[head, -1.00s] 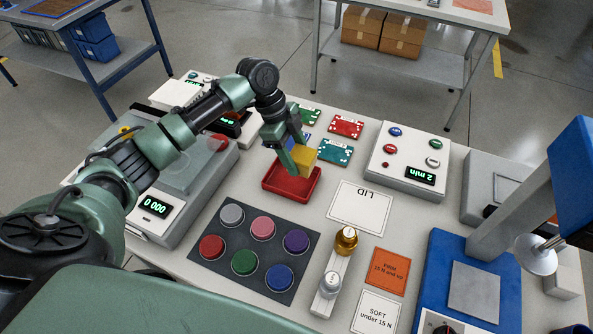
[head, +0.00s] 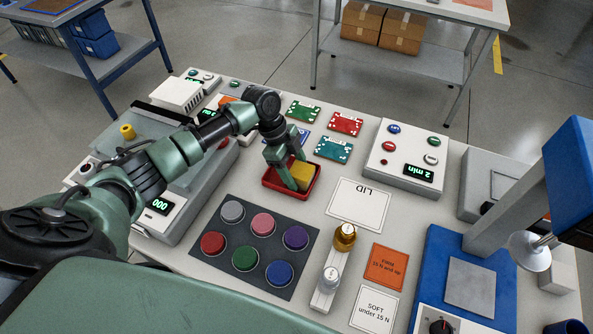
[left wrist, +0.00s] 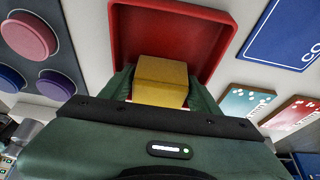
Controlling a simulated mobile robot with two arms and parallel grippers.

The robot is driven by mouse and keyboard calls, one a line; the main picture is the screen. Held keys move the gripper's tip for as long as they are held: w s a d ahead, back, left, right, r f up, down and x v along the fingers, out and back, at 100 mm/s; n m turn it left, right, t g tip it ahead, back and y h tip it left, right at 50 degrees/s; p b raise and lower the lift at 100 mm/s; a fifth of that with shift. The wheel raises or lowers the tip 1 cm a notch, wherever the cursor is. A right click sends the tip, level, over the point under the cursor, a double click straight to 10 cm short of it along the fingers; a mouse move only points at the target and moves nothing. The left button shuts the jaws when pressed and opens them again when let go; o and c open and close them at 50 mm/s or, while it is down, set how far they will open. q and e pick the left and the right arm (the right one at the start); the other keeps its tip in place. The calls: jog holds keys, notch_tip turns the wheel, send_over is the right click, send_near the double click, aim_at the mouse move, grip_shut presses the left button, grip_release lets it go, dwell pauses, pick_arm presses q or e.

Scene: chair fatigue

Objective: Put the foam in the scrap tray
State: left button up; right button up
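The yellow foam block (head: 304,176) sits inside the red scrap tray (head: 268,184), toward its right side. My left gripper (head: 294,180) is down at the tray with its fingers on either side of the foam. The fingers look spread, with a narrow gap beside the block. In the left wrist view the foam (left wrist: 161,80) lies between the two green fingers (left wrist: 160,95), over the near part of the red tray (left wrist: 172,38). The foam's underside is hidden. My right gripper is not in view.
A dark mat (head: 212,259) with several coloured discs lies in front of the tray. Green and red cards (head: 334,149) lie behind it. A LID sheet (head: 358,206) and a white timer box (head: 408,160) are to the right. A scale (head: 165,190) stands left, under my arm.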

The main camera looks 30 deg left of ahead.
pick_arm(q)
jog(key=shift+r, duration=0.2)
jog(key=shift+a+r, duration=0.15)
jog(key=shift+r, duration=0.1)
jog(key=b+v, duration=0.2)
jog(key=v, duration=0.9)
jog(key=shift+r, duration=0.15)
